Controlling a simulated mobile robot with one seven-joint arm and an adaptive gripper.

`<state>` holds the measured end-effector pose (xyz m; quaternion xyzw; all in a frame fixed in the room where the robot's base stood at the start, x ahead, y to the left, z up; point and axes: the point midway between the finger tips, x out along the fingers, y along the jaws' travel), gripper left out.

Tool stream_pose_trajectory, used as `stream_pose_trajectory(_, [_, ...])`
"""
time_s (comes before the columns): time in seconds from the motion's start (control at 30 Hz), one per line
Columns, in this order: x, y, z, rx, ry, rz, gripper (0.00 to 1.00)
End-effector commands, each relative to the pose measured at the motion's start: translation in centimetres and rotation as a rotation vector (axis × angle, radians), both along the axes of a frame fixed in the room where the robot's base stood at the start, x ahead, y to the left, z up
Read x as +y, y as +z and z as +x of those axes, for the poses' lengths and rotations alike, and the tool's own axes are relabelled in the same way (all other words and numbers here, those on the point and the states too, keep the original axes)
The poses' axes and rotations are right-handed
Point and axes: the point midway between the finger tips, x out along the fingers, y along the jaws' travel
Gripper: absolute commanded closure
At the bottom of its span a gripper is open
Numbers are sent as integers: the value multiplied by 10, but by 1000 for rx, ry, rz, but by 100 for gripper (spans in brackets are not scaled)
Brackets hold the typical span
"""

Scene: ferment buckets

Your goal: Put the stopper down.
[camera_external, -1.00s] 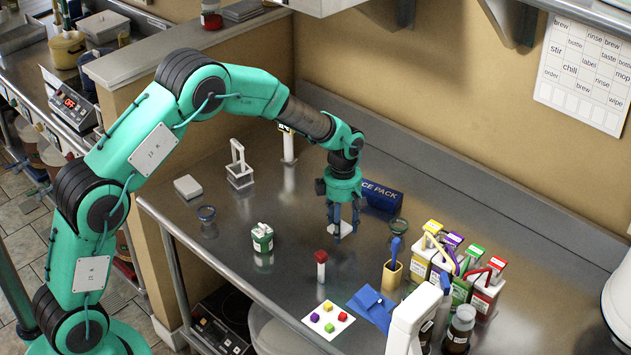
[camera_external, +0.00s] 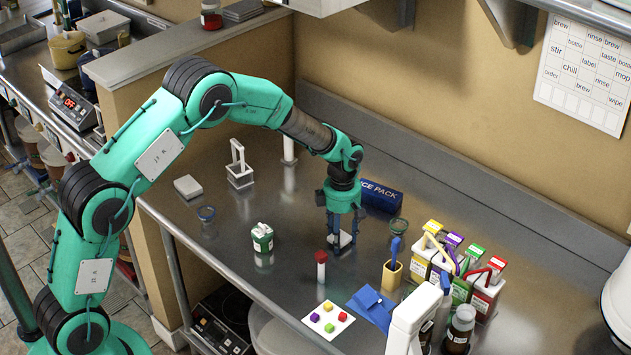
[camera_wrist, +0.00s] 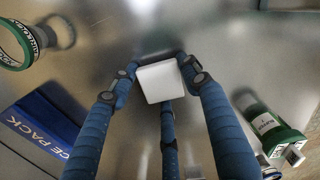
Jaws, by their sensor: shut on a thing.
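The stopper (camera_wrist: 160,82) looks like a white square block in the wrist view, between my blue fingertips. My gripper (camera_wrist: 160,80) is shut on it, with fingers on its left and right sides and one below it in the picture. In the external view my gripper (camera_external: 339,248) points straight down over the middle of the steel counter, and the white stopper (camera_external: 344,239) shows partly between the fingers. The fingertips are very low over the counter. I cannot tell whether the stopper touches it.
A blue ice pack box (camera_external: 380,197) lies behind my gripper, and a clear round jar (camera_external: 398,227) stands to its right. A red-capped white vial (camera_external: 321,267) is in front. A green-and-white container (camera_external: 262,238) stands left. Bare counter lies between.

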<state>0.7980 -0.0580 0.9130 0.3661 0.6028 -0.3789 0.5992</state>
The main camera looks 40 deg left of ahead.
Motion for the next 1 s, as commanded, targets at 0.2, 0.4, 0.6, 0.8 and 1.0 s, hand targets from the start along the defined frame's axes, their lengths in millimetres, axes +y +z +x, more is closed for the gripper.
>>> stream_pose_trajectory(0.2, [0,-1,0,0,0,0,34])
stream_pose_trajectory(0.4, [0,0,0,0,0,0,34])
stream_pose_trajectory(0.6, [0,6,0,-1,0,0,34])
stream_pose_trajectory(0.8, [0,27,1,-2,0,0,34])
stream_pose_trajectory(1.0, [1,58,1,-2,0,0,34])
